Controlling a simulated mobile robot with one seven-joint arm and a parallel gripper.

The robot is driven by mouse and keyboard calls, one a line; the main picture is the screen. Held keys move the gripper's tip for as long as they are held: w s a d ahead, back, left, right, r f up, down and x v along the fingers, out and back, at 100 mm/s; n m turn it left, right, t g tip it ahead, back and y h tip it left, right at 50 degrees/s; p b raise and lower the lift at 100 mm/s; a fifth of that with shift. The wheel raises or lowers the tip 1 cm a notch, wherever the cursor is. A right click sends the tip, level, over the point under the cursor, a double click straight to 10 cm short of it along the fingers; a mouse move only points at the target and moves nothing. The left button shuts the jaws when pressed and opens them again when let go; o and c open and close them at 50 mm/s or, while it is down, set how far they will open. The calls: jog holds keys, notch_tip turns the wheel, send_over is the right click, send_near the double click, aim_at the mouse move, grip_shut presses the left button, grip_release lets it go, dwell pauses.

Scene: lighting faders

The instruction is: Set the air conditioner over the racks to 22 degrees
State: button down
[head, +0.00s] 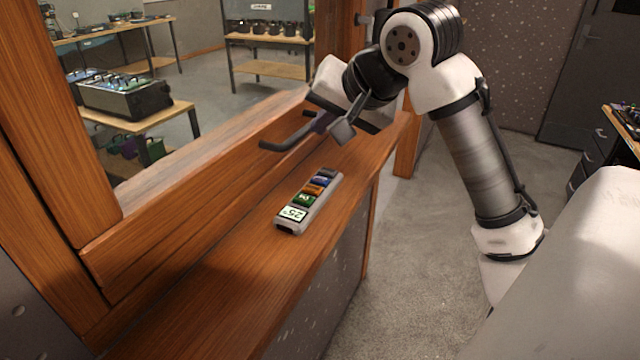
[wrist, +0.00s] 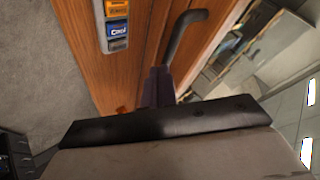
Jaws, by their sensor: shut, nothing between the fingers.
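A slim grey remote (head: 309,201) lies on the wooden ledge, its display (head: 293,214) reading 25°. Green, orange, blue and dark buttons run along it away from the display. Part of the remote (wrist: 116,28) shows at the top of the wrist view, with orange buttons and a blue one marked "Cool". My gripper (head: 321,123) is shut and empty, above the ledge past the remote's far end and apart from it. Its dark fingers (wrist: 157,88) also show in the wrist view. The air conditioner is not seen in either view.
A dark bent bar (head: 280,146) stands out by the window frame, close to my gripper; it also shows in the wrist view (wrist: 182,32). Beyond the opening are benches with equipment, including a black case (head: 125,97). The ledge's near part (head: 220,290) is clear.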

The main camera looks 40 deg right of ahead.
aim_at(324, 182)
notch_tip(324, 182, down, 7)
jog(key=b, duration=0.4)
jog(key=shift+b, duration=0.3)
dwell(1.6)
jog(key=shift+f, duration=0.4)
jog(key=shift+f+b, duration=0.3)
dwell(0.4)
jog(key=shift+r, duration=0.1)
jog(key=shift+r+p, duration=0.65)
jog(key=shift+p, duration=0.1)
notch_tip(324, 182, up, 5)
jog(key=p, duration=0.4)
jog(key=shift+p, duration=0.3)
